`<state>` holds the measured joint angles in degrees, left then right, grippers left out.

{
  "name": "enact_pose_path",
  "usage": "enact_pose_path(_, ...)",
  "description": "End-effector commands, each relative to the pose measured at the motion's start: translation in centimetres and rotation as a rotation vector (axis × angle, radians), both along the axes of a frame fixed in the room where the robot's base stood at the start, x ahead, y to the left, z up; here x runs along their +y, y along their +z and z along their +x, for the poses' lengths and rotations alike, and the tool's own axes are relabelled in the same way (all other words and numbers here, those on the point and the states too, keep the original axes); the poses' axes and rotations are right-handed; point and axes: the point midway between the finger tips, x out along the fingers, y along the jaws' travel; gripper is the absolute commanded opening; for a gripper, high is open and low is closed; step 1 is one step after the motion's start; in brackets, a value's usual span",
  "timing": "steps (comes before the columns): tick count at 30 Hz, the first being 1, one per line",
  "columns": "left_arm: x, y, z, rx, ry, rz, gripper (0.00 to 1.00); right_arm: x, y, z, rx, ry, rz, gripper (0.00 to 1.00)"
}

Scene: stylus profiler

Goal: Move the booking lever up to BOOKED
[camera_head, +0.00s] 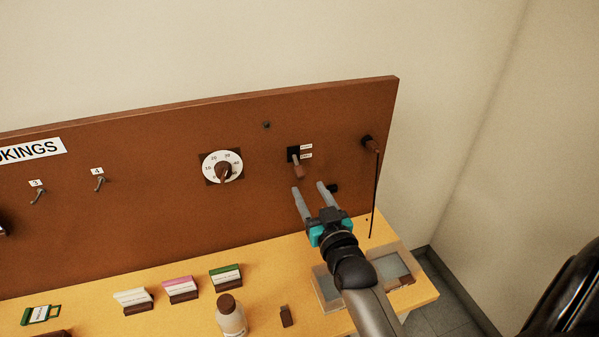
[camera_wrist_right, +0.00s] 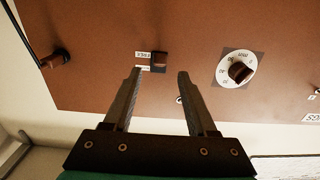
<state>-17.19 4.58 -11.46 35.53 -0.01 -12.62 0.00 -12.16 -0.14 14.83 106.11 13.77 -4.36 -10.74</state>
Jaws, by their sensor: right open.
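The booking lever (camera_head: 298,170) is a brown handle on a black mount on the brown panel (camera_head: 150,200). It points downward, with two small white labels at its upper right, too small to read in the head view. It also shows in the right wrist view (camera_wrist_right: 159,59), beyond the fingertips. My right gripper (camera_head: 310,187) is open, its two grey fingers pointing at the panel just below the lever. In the right wrist view (camera_wrist_right: 160,73) the space between the fingers is empty; I cannot tell whether a fingertip touches the lever. My left gripper is out of view.
A white round dial (camera_head: 209,165) is left of the lever, with toggle switches further left. A brown knob (camera_head: 368,142) with a hanging dark cord is at the right. Cards (camera_head: 180,290), a bottle (camera_head: 231,318) and a tray (camera_head: 326,290) stand on the yellow table (camera_head: 265,268).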

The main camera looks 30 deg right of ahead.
Motion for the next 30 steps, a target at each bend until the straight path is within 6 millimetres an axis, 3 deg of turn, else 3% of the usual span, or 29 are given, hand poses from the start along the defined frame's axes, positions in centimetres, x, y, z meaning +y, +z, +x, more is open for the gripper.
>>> enact_pose_path(9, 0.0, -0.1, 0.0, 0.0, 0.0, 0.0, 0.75, -1.2, 0.1, 4.8, -0.002, 0.0, -0.001, 0.57)
enact_pose_path(15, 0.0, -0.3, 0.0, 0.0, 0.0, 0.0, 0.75, -1.7, 0.0, 6.9, -0.001, 0.0, 0.0, 0.57)
enact_pose_path(29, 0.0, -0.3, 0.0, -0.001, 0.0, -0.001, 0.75, -1.9, 0.0, 7.7, 0.0, 0.0, -0.001, 0.57)
enact_pose_path(30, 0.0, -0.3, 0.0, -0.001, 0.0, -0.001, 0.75, -1.9, 0.0, 7.7, 0.0, 0.0, -0.001, 0.53)
